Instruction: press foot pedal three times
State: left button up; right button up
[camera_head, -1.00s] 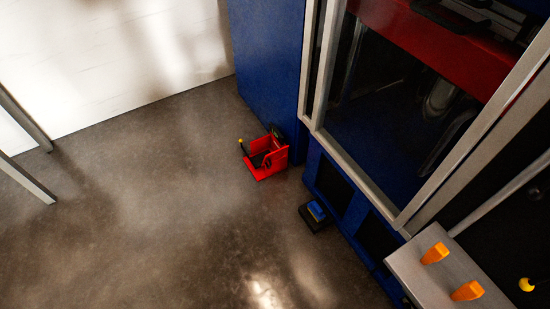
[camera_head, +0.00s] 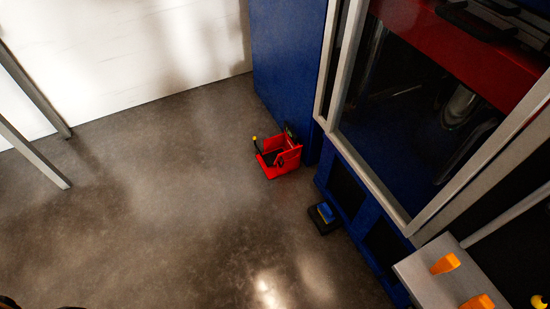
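Two pedal-like devices are on the floor beside the blue machine. One is a red open housing (camera_head: 290,160) with a black lever inside it and a yellow-tipped rod on its left. The other is a low black pedal with a blue top (camera_head: 325,212), nearer to me against the machine's base. Nothing touches either one. The frames do not show which of them the task means. Neither of my grippers can be made out. Only a small dark sliver with a yellow edge shows at the bottom left edge, too little to identify.
The blue machine (camera_head: 285,55) with grey-framed glass fills the right side. A grey panel with orange switches (camera_head: 445,263) juts out at lower right. Grey metal legs (camera_head: 35,85) stand at left before a white wall (camera_head: 130,45). The brown-grey floor (camera_head: 160,210) between is clear.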

aim_at(269, 159)
jog(key=i+j, duration=0.4)
jog(key=i, duration=0.2)
jog(key=i+j+z, duration=0.1)
jog(key=i+j, duration=0.25)
jog(key=i, duration=0.2)
jog(key=i+j, duration=0.45)
jog(key=i+l, duration=0.05)
jog(key=i, duration=0.1)
